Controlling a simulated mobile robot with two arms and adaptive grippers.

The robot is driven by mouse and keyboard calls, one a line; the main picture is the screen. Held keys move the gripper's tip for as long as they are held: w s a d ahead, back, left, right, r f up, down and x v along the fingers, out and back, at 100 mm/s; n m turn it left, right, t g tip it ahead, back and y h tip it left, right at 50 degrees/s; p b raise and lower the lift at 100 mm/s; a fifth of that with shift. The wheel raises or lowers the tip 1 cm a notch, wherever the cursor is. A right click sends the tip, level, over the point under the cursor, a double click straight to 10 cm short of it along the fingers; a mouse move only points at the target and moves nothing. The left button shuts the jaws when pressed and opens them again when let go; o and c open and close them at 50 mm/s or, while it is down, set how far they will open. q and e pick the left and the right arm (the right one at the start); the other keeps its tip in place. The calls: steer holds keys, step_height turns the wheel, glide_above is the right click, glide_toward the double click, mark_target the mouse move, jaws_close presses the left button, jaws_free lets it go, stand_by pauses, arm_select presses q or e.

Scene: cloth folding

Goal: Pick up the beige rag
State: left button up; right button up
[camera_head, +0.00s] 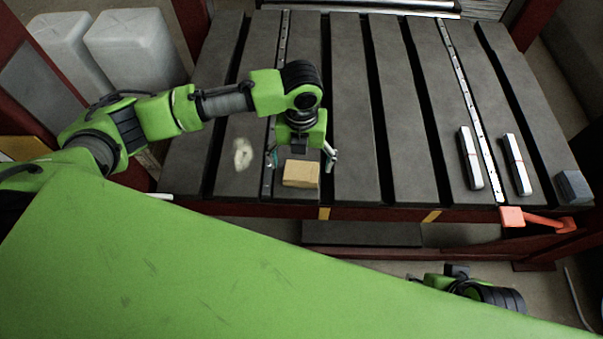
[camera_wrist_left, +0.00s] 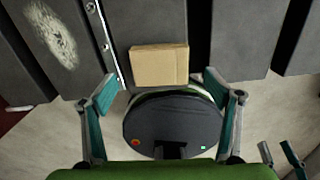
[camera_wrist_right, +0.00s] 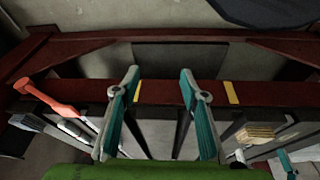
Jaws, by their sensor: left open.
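The beige rag (camera_head: 300,173) lies as a folded, block-like pad near the front edge of the dark slatted table (camera_head: 354,120). My left gripper (camera_head: 301,158) is open above and just behind it, one finger near each side. In the left wrist view the rag (camera_wrist_left: 160,65) shows whole, centred beyond the open fingertips, with no finger visibly touching it. My right gripper (camera_wrist_right: 160,76) is open and empty, low in front of the table. The rag's layered edge (camera_wrist_right: 255,133) shows at the right of the right wrist view. In the head view the right gripper's fingers are not clear.
A pale patch (camera_head: 242,153) marks the table left of the rag. Two long whitish bars (camera_head: 470,158) (camera_head: 517,164), a grey block (camera_head: 573,187) and an orange handle (camera_head: 535,219) are at the right. Dark gaps run between slats. The middle of the table is clear.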

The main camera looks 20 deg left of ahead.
mark_target(301, 170)
arm_select(q)
step_height(301, 170, down, 4)
steer(key=shift+b, duration=0.6)
steer(key=shift+w+f, duration=0.1)
steer(key=shift+f, duration=0.1)
steer(key=c, duration=1.2)
arm_select(e)
steer(key=w+a+r+t+y, duration=0.1)
steer(key=w+a+r+t, duration=0.1)
steer(key=w, duration=0.5)
steer(key=shift+w+a+t, duration=0.15)
steer(key=shift+w+t, duration=0.25)
steer(key=shift+t, duration=0.5)
